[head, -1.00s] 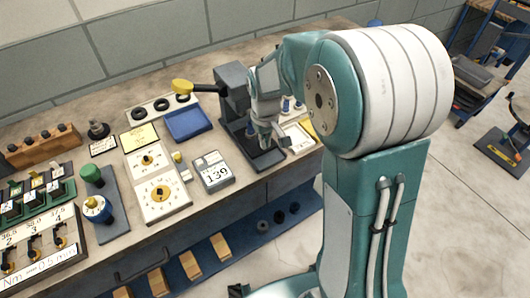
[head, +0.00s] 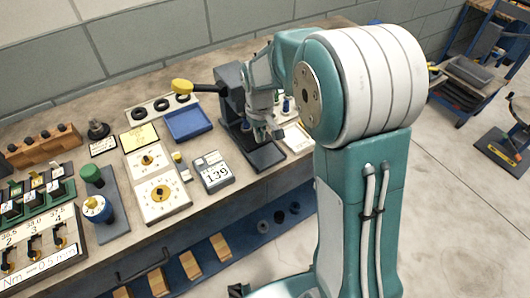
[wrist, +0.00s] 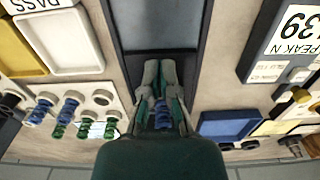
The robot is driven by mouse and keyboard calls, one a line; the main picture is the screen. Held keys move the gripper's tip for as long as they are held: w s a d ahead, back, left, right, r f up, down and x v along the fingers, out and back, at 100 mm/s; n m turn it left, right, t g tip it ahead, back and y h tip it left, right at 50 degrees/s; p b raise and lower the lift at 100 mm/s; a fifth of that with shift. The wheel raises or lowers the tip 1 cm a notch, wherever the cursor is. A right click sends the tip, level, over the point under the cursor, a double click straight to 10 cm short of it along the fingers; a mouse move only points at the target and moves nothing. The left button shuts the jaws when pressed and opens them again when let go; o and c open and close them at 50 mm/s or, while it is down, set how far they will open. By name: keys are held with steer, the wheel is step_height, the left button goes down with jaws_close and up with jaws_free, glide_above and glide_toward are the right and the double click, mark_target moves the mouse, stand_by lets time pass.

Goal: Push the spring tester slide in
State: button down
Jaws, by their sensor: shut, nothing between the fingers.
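The spring tester (head: 232,88) is a dark grey column with a lever ending in a yellow knob (head: 181,86). Its dark flat slide (head: 266,158) lies low at the front of the column, towards the bench's front edge. The slide also fills the top middle of the wrist view (wrist: 160,24). My gripper (head: 268,136) is shut and empty, pointing down over the slide near the column. In the wrist view my fingertips (wrist: 159,64) are together at the slide's near end; contact cannot be told. A blue coil (wrist: 162,114) shows between my finger links.
A readout marked 139 (head: 214,172) stands left of the slide, with a blue tray (head: 189,124) behind it. Right of the slide are a white tray (head: 297,138) and several blue and green springs (wrist: 68,108).

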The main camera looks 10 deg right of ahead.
steer(key=shift+w+a, duration=0.3)
steer(key=shift+w, duration=0.55)
steer(key=shift+s+d+r, duration=0.25)
steer(key=shift+s+r, duration=0.25)
steer(key=shift+s, duration=0.15)
steer(key=shift+s+d+r, duration=0.2)
steer(key=shift+s+r, duration=0.3)
steer(key=shift+s, duration=0.1)
steer(key=shift+r, duration=0.1)
step_height(320, 180, up, 7)
steer(key=s, duration=0.2)
steer(key=shift+s+d, duration=0.4)
steer(key=shift+d, duration=0.05)
steer(key=s+d+r+m+t, duration=0.1)
steer(key=s+r+t, duration=0.1)
steer(key=s, duration=0.8)
steer(key=s+r+m+t, duration=0.2)
steer(key=s+r+t, duration=0.1)
steer(key=s, duration=0.7)
steer(key=shift+d+r+m+t, duration=0.3)
steer(key=shift+d+r, duration=0.1)
steer(key=shift+r, duration=0.15)
